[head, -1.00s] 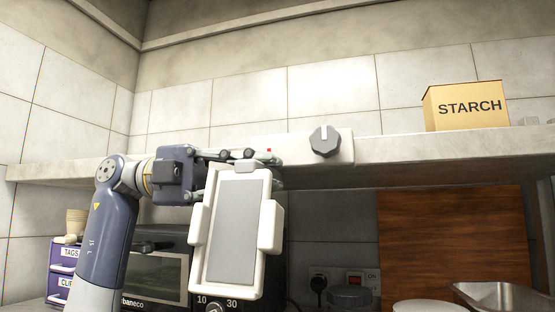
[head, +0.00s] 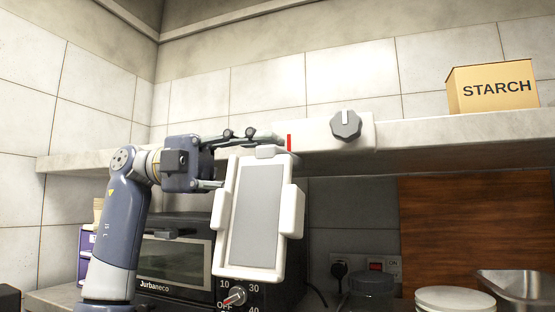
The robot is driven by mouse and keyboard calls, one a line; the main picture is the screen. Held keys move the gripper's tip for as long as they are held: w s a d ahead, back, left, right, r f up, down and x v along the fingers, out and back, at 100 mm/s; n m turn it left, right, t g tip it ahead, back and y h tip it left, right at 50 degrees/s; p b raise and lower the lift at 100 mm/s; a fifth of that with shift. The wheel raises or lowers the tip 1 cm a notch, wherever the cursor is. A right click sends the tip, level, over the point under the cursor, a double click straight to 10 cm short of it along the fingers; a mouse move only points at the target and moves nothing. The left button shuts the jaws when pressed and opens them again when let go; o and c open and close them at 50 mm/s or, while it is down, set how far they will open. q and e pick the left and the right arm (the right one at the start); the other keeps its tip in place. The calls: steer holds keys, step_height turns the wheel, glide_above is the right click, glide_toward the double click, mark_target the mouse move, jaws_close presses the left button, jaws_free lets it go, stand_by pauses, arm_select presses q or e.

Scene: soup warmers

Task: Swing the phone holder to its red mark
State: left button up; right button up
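The phone holder (head: 260,213) is a white frame with side clamps and a grey face, hanging tilted below the shelf edge, its top leaning right. The red mark (head: 289,142) is a short upright red strip just above its top right corner, beside the white plate (head: 368,131) with a grey knob (head: 346,125). My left gripper (head: 245,162) is at the holder's upper left, fingers spread apart. The upper finger runs above the holder's top; the lower one goes out of sight behind its left side. Contact cannot be told. My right gripper is not in view.
A stone shelf (head: 455,132) runs across, with a STARCH box (head: 492,86) at right. Below stand a black toaster oven (head: 176,258) behind the holder, a dark jar (head: 372,284), white plates (head: 455,298) and a metal pan (head: 512,285). A wooden board (head: 462,230) leans at the back.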

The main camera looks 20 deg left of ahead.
arm_select(q)
steer(key=a, duration=0.9)
steer(key=shift+s+a, duration=0.15)
steer(key=shift+s, duration=0.05)
